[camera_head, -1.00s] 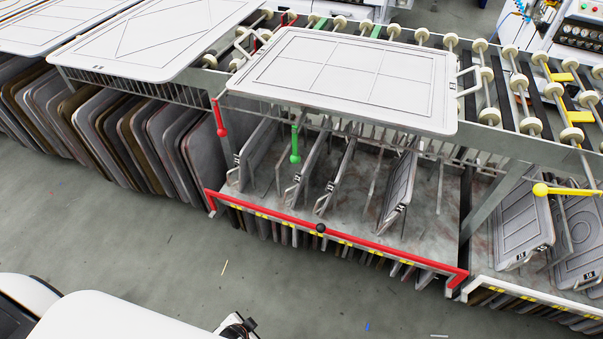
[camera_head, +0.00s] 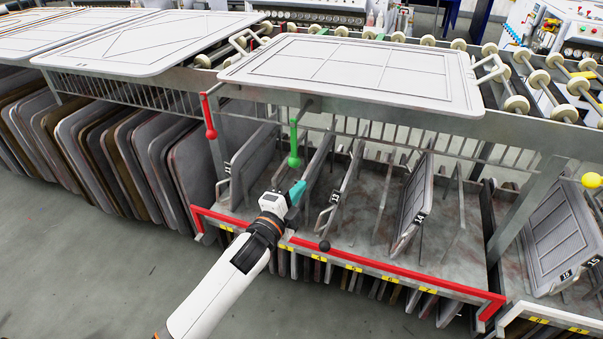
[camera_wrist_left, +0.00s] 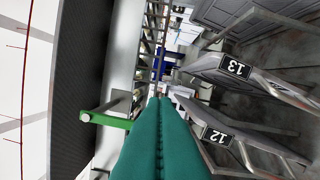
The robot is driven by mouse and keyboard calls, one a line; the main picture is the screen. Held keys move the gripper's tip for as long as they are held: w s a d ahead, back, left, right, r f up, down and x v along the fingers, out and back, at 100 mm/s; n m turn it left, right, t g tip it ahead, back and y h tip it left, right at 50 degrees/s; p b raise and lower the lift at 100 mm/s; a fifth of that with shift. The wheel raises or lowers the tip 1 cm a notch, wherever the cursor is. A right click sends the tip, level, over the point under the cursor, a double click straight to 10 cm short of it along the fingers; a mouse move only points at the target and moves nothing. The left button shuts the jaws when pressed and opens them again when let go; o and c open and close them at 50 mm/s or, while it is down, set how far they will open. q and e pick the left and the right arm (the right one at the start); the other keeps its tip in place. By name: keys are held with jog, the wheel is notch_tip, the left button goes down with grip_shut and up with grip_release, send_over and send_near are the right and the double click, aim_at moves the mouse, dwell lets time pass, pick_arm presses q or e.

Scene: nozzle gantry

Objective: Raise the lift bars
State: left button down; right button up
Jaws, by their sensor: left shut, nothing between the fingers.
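A green lever (camera_head: 294,145) with a ball end hangs from the front of the rack, below the flat plate. A red lever (camera_head: 209,115) with a ball end hangs to its left. My left gripper (camera_head: 298,188) has teal fingers, shut and empty, just below the green lever's ball. My right gripper is not in view.
A flat panelled plate (camera_head: 350,72) lies on top of the rack. Numbered upright plates (camera_head: 413,200) stand in slots below. A red rail (camera_head: 400,271) with a black knob (camera_head: 324,246) runs along the front. A yellow ball (camera_head: 592,181) is at the right. The floor in front is clear.

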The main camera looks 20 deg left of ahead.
pick_arm(q)
jog(key=shift+w, duration=0.1)
